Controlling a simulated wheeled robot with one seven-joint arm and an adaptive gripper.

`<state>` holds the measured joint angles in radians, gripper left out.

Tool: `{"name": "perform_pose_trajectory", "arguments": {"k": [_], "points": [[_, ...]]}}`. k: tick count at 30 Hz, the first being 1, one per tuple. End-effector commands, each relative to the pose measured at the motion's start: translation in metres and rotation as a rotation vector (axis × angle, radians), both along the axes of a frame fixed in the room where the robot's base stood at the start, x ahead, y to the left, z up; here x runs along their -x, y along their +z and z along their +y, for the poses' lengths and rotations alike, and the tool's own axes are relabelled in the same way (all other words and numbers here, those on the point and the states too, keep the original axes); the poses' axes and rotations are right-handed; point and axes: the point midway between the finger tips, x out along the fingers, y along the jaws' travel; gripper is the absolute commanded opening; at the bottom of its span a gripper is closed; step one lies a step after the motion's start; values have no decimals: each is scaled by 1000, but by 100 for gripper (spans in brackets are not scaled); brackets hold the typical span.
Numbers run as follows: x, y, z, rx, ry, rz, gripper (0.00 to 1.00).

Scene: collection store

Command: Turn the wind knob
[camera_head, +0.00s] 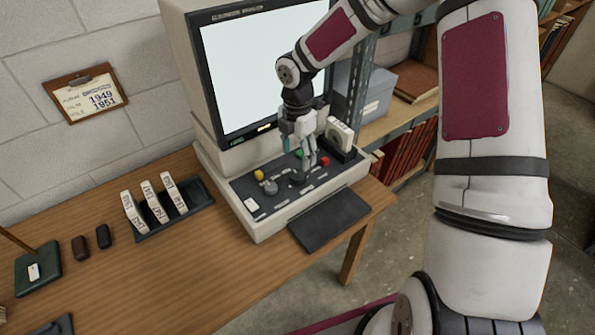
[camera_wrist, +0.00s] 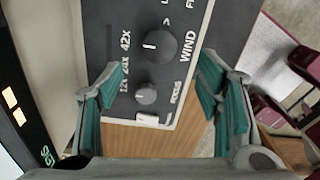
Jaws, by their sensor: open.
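The wind knob is a dark round knob (camera_wrist: 159,45) with a pale pointer line, and the word WIND is printed beside it in the wrist view. In the head view it is the dark knob (camera_head: 298,179) on the sloped panel of the microfilm reader. My gripper (camera_wrist: 163,70) is open and empty, with teal finger pads on either side of the picture. The wind knob shows between and beyond the fingertips; I see no contact. In the head view my gripper (camera_head: 308,163) hangs just above the panel by the knob.
A smaller focus knob (camera_wrist: 147,93) and a white switch (camera_wrist: 147,119) sit near the wind knob. Yellow (camera_head: 259,175), green and red (camera_head: 324,160) controls are also on the panel. A boxed reel (camera_head: 340,132) stands at its right. Labelled boxes (camera_head: 153,203) stand in a rack on the left.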

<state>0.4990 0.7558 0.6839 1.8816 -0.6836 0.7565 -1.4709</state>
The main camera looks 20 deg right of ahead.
Motion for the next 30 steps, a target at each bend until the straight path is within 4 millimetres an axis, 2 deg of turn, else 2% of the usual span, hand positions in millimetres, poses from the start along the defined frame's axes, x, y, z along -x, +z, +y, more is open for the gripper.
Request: {"name": "perform_pose_trajectory", "arguments": {"k": [1,6,12,18,25,26,30], "points": [[1,-11,1,-1,3,3,59],[1,-42,1,0,2,2,59],[1,-67,0,-1,-1,0,59],[0,-76,0,1,0,0,59],[0,-77,0,0,0,-1,59],[0,-77,0,0,0,-1,55],[0,-76,0,0,0,-1,23]]}}
